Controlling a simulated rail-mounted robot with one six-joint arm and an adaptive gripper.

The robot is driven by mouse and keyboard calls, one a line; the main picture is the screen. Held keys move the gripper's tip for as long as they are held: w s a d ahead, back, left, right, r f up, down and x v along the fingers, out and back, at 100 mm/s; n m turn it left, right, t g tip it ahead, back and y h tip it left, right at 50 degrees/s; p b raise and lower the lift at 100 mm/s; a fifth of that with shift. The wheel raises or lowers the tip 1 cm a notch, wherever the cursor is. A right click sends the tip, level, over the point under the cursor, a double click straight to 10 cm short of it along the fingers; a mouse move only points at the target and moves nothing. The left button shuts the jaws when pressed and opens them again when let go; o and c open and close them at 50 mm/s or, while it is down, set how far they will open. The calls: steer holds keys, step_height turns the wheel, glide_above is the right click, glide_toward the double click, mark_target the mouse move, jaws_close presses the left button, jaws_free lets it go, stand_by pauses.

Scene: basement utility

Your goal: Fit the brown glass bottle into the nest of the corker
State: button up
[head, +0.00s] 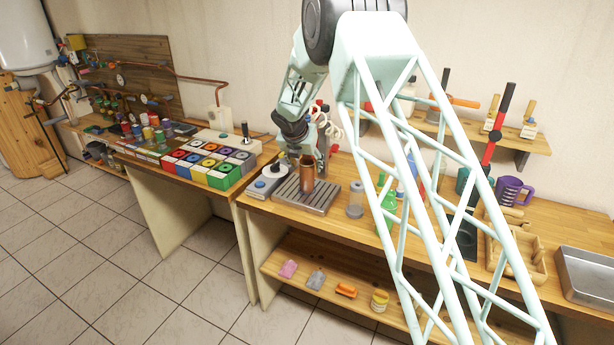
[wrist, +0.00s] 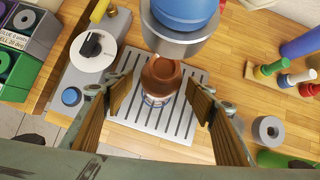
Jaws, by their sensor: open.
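The brown glass bottle (head: 307,172) stands upright on a slotted metal tray (head: 318,204) on the workbench. In the wrist view the bottle (wrist: 161,78) is seen from above, between my two wood-coloured finger pads. My gripper (wrist: 159,98) is open, with a visible gap on each side of the bottle. In the head view my gripper (head: 306,160) points down at the bottle, and the arm hides part of it. A stand with a long red-and-black lever (head: 496,130), which looks like the corker, is farther right. My arm lattice partly covers it, and its nest is not clearly visible.
A grey box with a blue button (wrist: 71,96) and white dial adjoins the tray.

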steer(key=shift+x, duration=1.55)
steer(key=c, duration=1.3)
steer(key=shift+r, duration=0.15)
steer(key=shift+r, duration=0.6)
steer(key=shift+s+r, duration=0.1)
steer(key=shift+s, duration=0.05)
steer(key=s+a+b, duration=0.3)
steer(key=s, duration=1.4)
steer(key=shift+s, duration=0.25)
